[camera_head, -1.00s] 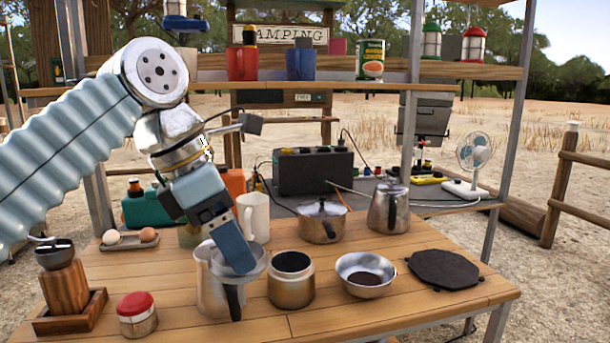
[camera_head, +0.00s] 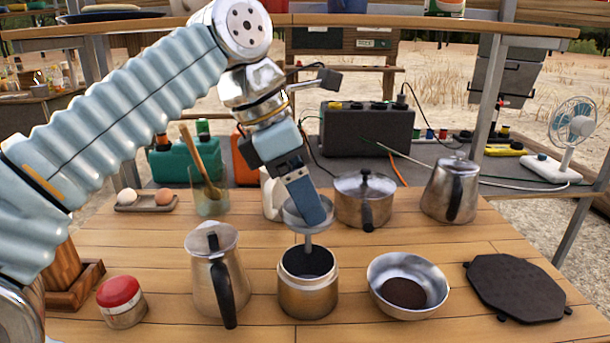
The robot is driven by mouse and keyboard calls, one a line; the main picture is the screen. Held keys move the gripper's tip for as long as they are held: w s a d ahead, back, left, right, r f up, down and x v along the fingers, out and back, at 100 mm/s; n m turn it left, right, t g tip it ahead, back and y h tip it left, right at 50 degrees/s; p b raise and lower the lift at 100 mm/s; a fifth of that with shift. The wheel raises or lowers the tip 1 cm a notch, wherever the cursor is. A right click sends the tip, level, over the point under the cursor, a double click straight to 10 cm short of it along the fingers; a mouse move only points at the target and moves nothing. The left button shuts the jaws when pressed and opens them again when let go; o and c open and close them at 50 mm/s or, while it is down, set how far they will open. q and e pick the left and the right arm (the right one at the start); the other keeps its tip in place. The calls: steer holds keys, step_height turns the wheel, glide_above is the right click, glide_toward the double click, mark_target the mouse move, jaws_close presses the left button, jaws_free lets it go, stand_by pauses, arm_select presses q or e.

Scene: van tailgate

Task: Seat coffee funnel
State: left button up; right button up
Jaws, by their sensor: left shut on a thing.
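My left gripper (camera_head: 308,205) is shut on the coffee funnel (camera_head: 291,214), a grey metal dish with a thin stem pointing down. The funnel is upright over the open moka pot base (camera_head: 308,297), a steel cup with a dark inside. The dish is clearly above the base's rim. The stem's lower end shows at the opening; I cannot tell whether it is inside. The gripper fingers hide part of the dish. The moka pot top (camera_head: 217,275), a steel jug with a black handle, stands just left of the base. My right gripper is not in view.
A steel bowl (camera_head: 381,268) with dark coffee grounds is right of the base, then a black octagonal plate (camera_head: 515,287). A lidded pot (camera_head: 362,208) and a kettle (camera_head: 451,190) stand behind. A red-lidded jar (camera_head: 121,302) is front left.

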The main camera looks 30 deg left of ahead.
arm_select(q)
steer(key=shift+f+b, duration=0.55)
steer(key=shift+f, duration=1.35)
step_height(320, 180, down, 3)
steer(key=b, duration=0.4)
steer(key=shift+f, duration=0.65)
steer(key=o, duration=1.1)
steer(key=p, duration=0.5)
glide_toward(303, 233)
steer(key=w+a, duration=0.2)
steer(key=a, duration=0.1)
steer(key=shift+s+d, duration=0.1)
steer(key=shift+d, duration=0.05)
